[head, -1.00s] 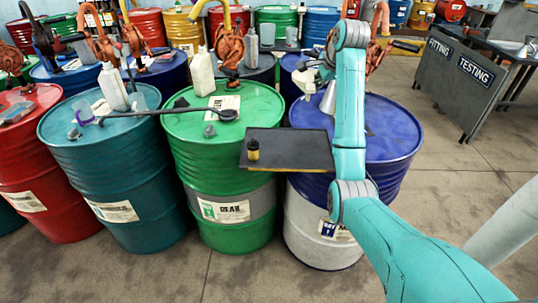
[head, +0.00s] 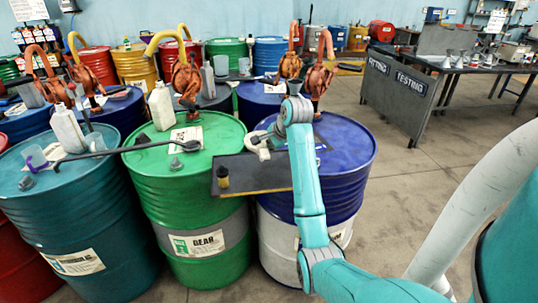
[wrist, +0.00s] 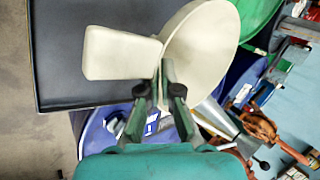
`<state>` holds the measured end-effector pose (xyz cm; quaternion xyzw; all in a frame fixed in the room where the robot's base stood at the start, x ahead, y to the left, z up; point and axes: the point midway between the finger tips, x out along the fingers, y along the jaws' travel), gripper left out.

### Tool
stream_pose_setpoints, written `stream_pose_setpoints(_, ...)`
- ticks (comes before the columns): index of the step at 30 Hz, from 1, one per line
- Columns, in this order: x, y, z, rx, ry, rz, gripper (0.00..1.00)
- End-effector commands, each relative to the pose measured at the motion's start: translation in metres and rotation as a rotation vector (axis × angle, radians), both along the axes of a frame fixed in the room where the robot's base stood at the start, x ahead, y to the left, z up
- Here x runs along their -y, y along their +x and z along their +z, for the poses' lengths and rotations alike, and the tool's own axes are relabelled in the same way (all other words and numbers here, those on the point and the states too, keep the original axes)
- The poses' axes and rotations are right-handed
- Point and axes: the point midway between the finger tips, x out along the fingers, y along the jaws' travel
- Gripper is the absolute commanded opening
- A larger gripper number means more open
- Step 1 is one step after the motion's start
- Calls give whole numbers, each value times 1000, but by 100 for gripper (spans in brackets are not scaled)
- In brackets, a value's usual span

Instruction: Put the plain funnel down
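A cream piece (wrist: 205,40), which I take for the plain funnel, is at my gripper (wrist: 168,85). In the wrist view it shows a round wide face and a tapered block (wrist: 120,55) on its left. The finger tips are close together on its edge, where the two parts meet. In the head view the cream piece (head: 258,147) hangs at the arm's end, by the dark tray (head: 262,180). The tray also shows in the wrist view (wrist: 70,90), left of and beyond the piece. I cannot tell whether the piece touches it.
A grey metal cone (wrist: 217,117) shows near the fingers. The tray's middle looks bare.

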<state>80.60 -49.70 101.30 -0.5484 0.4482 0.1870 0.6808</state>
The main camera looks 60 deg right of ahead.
Motion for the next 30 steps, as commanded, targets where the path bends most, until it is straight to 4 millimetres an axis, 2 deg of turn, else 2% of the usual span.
stream_pose_setpoints(5, 0, 0, -24, -2, 2, 0, 0)
stream_pose_setpoints(17, 0, 0, -29, -1, 1, -1, 0)
stream_pose_setpoints(18, 0, 0, -29, -1, 0, 0, 12)
stream_pose_setpoints(20, 0, 0, -29, -1, 0, 0, 27)
stream_pose_setpoints(21, 0, 0, -29, -1, 0, 0, 31)
stream_pose_setpoints(30, 0, 0, -27, 0, 0, 0, 31)
